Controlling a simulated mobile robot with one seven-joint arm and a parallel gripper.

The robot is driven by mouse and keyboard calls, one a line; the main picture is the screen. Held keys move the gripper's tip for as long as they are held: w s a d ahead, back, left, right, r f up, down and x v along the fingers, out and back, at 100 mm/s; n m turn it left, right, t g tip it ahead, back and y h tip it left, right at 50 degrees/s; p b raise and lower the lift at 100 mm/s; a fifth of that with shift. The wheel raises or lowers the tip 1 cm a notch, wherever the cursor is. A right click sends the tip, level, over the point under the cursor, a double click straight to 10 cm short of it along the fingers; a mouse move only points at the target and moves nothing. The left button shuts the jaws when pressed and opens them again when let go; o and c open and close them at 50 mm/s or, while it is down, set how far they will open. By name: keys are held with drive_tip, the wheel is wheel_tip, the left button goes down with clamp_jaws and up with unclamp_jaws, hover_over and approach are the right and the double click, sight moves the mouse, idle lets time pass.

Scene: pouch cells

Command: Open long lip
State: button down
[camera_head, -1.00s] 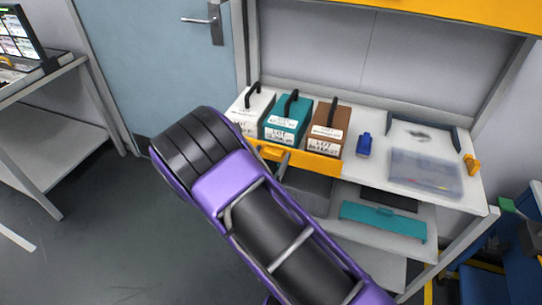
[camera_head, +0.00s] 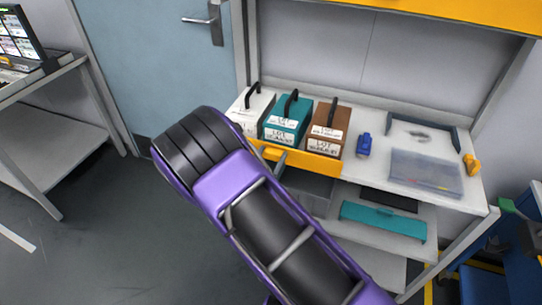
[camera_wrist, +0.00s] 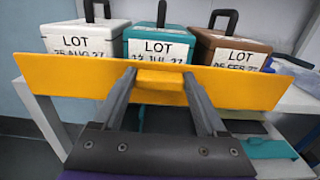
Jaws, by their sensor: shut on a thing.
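The long lip is a yellow-orange strip (camera_head: 318,163) along the front edge of the white bench top. In the wrist view the long lip (camera_wrist: 245,86) spans nearly the whole width, in front of three boxes, and covers the lower part of their labels. A small yellow tab (camera_wrist: 160,79) sticks out at its middle. My gripper (camera_wrist: 160,88) is shut on this tab, one grey finger at each side.
White (camera_head: 249,106), teal (camera_head: 287,115) and brown (camera_head: 328,123) boxes with black handles and LOT labels stand behind the lip. A blue object (camera_head: 364,145) and a clear tray (camera_head: 426,172) lie to their right. A teal piece (camera_head: 383,220) rests on the lower shelf.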

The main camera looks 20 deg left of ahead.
wheel_tip(320, 180, down, 6)
drive_tip(key=b, duration=0.4)
drive_tip(key=shift+f, duration=0.25)
unclamp_jaws()
drive_tip(key=shift+s, duration=0.15)
drive_tip(key=s+a, duration=0.1)
drive_tip(key=s, duration=1.6)
drive_tip(key=shift+a+p, duration=0.2)
drive_tip(key=shift+p, duration=0.15)
